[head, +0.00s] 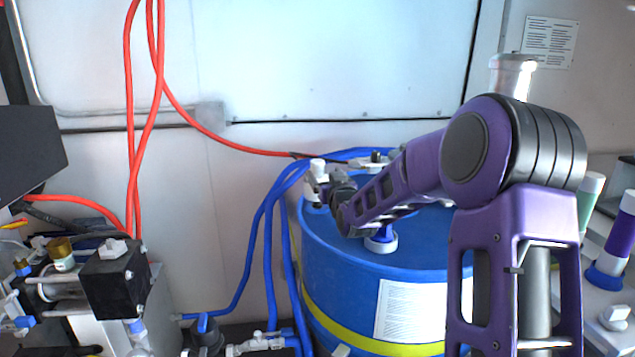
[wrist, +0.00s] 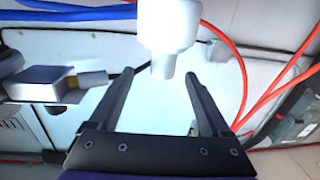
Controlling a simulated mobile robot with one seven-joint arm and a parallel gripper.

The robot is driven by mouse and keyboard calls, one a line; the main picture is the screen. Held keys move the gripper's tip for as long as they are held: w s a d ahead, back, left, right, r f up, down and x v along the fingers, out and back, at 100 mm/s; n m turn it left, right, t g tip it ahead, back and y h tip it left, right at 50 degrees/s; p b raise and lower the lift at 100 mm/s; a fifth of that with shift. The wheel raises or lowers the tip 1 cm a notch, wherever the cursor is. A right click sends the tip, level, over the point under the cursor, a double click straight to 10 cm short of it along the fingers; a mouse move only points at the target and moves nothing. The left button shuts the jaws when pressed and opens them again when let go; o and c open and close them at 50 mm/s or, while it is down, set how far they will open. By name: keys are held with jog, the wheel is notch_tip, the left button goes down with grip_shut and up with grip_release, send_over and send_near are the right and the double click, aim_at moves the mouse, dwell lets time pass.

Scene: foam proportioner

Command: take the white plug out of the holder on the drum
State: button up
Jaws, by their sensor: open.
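The white plug (wrist: 169,24) fills the upper middle of the wrist view. Its wide body is at the top, and its narrow end points down between my fingertips in the picture. My gripper (wrist: 158,84) is open, with one finger on each side of that narrow end and a gap on both sides. In the head view a white cap-like piece (head: 317,165), which looks like the plug, stands at my gripper (head: 319,190), above the left rim of the blue drum (head: 340,262). I cannot make out the holder clearly; my arm covers part of the drum top.
Blue hoses (head: 268,250) run down the drum's left side and across behind its top. A blue and white fitting (head: 380,240) sits on the drum top under my arm. Red hoses (head: 129,100) hang at left, above a black block (head: 115,280). Bottles (head: 613,240) stand at right.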

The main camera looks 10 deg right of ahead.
aim_at(319, 168)
jog(key=shift+w+a, duration=0.2)
jog(key=shift+w, duration=0.85)
jog(key=shift+w+a, duration=0.15)
jog(key=shift+w, duration=0.85)
jog(key=shift+w+a, duration=0.2)
jog(key=shift+w, duration=0.85)
jog(key=shift+r, duration=0.1)
grip_shut()
